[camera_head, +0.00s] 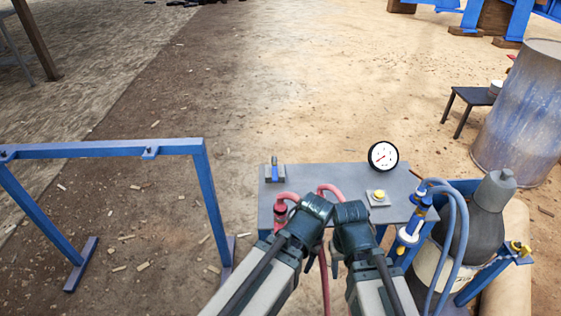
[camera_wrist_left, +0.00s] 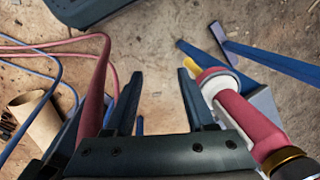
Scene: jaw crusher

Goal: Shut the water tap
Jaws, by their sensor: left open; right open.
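I cannot tell for sure which fitting is the water tap. A small blue lever (camera_head: 275,170) stands upright on a plate at the table's back left corner. A yellow-handled fitting (camera_head: 520,248) sits on the blue frame at the far right. My left gripper (camera_wrist_left: 161,76) is open and empty in the left wrist view, with bare ground between its fingers. A red fitting with a white ring and yellow tip (camera_wrist_left: 240,110) lies just right of its right finger; contact is unclear. My right gripper (camera_head: 335,268) points down at the table's front, its fingers partly hidden.
The grey table (camera_head: 325,178) carries a round gauge (camera_head: 383,156) and a yellow knob (camera_head: 378,196). Red hoses (camera_head: 330,190) cross it. Blue hoses, a blue valve body (camera_head: 410,228) and a grey cylinder (camera_head: 487,205) stand right. A blue frame (camera_head: 105,149) stands left.

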